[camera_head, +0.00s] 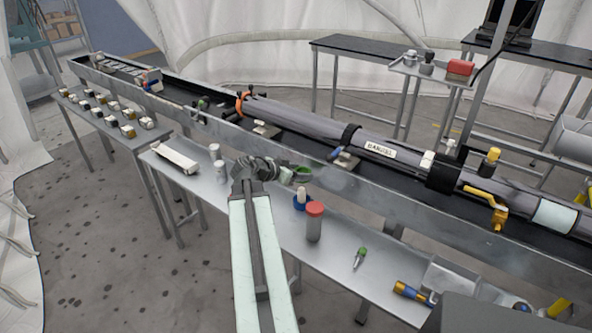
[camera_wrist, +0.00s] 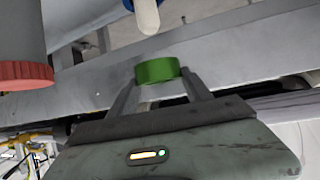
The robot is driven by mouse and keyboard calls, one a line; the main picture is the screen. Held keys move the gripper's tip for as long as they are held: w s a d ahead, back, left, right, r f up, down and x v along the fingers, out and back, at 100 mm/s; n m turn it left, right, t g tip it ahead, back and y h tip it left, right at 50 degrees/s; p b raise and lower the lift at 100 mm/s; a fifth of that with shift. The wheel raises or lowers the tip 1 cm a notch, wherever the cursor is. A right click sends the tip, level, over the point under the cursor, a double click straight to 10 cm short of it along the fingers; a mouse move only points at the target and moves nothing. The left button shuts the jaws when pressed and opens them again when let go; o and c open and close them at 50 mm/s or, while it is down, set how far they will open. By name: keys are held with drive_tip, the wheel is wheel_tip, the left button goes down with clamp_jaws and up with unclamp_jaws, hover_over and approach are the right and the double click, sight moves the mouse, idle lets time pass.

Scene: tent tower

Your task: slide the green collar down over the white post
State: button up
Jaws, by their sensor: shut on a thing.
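My gripper (camera_head: 290,174) is shut on the green collar (camera_head: 303,170) and holds it above the front bench. In the wrist view the collar (camera_wrist: 157,70) sits between the two fingertips (camera_wrist: 160,80). The white post (camera_head: 300,191) stands upright in a blue base (camera_head: 299,204) on the bench, just below and in front of the collar in the head view. In the wrist view the post's rounded tip (camera_wrist: 147,17) points toward the collar, with a small gap between them. The collar is not around the post. Its opening is hardly visible.
A grey jar with a red lid (camera_head: 314,222) stands close to the post; it also shows in the wrist view (camera_wrist: 25,72). White-capped bottles (camera_head: 216,158) and a white tray (camera_head: 175,157) are left. A long metal trough (camera_head: 330,185) runs behind.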

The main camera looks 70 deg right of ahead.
sight(298, 194)
drive_tip(key=shift+s+d+f, duration=0.1)
drive_tip(key=shift+s, duration=0.05)
drive_tip(key=f+b, duration=0.6)
drive_tip(key=b, duration=0.1)
drive_tip(key=shift+w+f, duration=0.2)
drive_tip(key=shift+f, duration=0.2)
drive_tip(key=shift+f, duration=0.1)
idle(0.3)
drive_tip(key=shift+f+b, duration=1.5)
drive_tip(key=shift+b, duration=0.1)
drive_tip(key=o, duration=1.6)
drive_tip(key=shift+c, duration=0.2)
